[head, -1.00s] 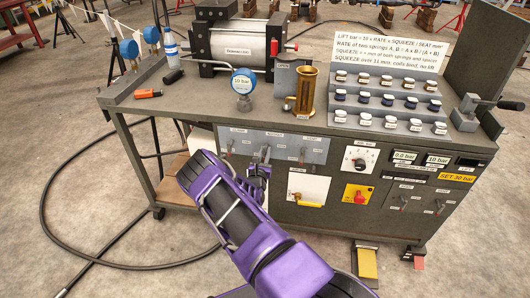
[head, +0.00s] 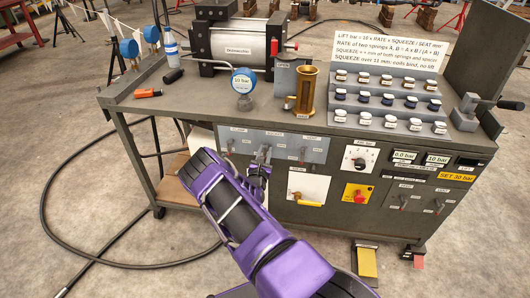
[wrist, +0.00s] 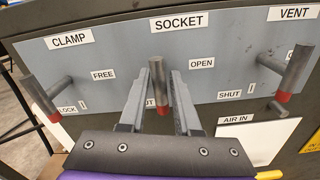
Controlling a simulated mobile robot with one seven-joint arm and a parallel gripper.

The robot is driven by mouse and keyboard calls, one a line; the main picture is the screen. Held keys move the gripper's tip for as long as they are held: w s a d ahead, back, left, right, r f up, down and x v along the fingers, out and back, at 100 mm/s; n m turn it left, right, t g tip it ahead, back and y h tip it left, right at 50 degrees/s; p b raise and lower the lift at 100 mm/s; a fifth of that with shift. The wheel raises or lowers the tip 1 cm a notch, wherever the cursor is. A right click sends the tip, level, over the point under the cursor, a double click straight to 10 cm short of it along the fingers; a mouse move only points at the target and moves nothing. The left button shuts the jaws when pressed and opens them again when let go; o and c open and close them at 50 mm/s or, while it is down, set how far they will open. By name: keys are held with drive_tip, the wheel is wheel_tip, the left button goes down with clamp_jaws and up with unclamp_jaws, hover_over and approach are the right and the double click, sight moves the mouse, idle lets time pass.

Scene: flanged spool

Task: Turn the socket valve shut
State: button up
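The socket valve's grey lever handle (wrist: 158,78) with a red tip is in the middle of the wrist view, under the SOCKET label. It points nearly straight down, and its tip is beside a partly hidden label ending in "UT". The OPEN label is to its right. My gripper (wrist: 167,75) has one finger on each side of the handle. A narrow gap shows on the right; whether the left finger touches is unclear. In the head view my gripper (head: 259,165) is at the valve panel (head: 316,149) and hides much of the socket lever.
A white plate with a yellow handle (head: 309,203) is below the panel. A gauge (head: 243,81) and brass cylinder (head: 305,90) stand on the bench above.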

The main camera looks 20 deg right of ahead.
drive_tip(key=shift+o, duration=0.8)
drive_tip(key=v, duration=1.7)
drive_tip(key=shift+s+p, duration=0.2)
drive_tip(key=shift+p, duration=0.25)
drive_tip(key=shift+a, duration=0.15)
